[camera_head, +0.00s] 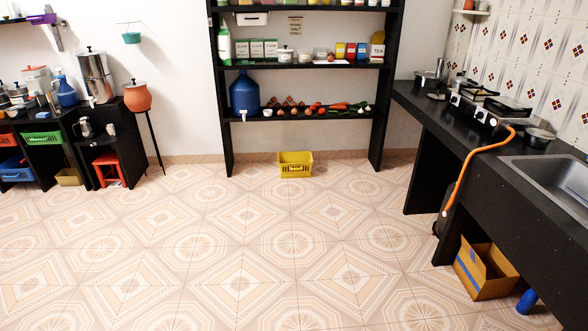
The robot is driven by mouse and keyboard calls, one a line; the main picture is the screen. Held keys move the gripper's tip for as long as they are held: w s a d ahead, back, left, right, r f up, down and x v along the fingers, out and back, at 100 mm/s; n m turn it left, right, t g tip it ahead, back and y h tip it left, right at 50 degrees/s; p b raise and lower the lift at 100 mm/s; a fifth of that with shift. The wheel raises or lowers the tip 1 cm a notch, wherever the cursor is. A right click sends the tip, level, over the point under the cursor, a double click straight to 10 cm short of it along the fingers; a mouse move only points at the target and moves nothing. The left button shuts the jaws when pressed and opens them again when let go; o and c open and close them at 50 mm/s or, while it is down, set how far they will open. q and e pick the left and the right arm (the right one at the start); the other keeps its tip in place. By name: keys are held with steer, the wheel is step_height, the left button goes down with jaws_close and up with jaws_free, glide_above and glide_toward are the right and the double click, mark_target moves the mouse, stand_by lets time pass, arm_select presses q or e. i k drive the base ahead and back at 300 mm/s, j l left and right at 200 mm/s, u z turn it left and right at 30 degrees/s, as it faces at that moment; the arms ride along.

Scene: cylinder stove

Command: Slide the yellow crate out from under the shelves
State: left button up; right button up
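The yellow crate (295,166) sits upright on the tiled floor, small in the middle distance of the head view. It stands below the lowest shelf of the black shelves (300,117), between their two side legs and near the middle of the gap. The crate looks empty as far as I can see. Neither of my grippers shows in the view.
The patterned floor (240,250) is clear up to the crate. A black counter (424,124) with a stove and sink runs along the right, with a cardboard box (485,268) below it. At left are a black rack (78,145) and a clay pot (137,97) on a stand.

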mark_target(295, 166)
steer(key=u, duration=0.15)
steer(key=i, duration=4.55)
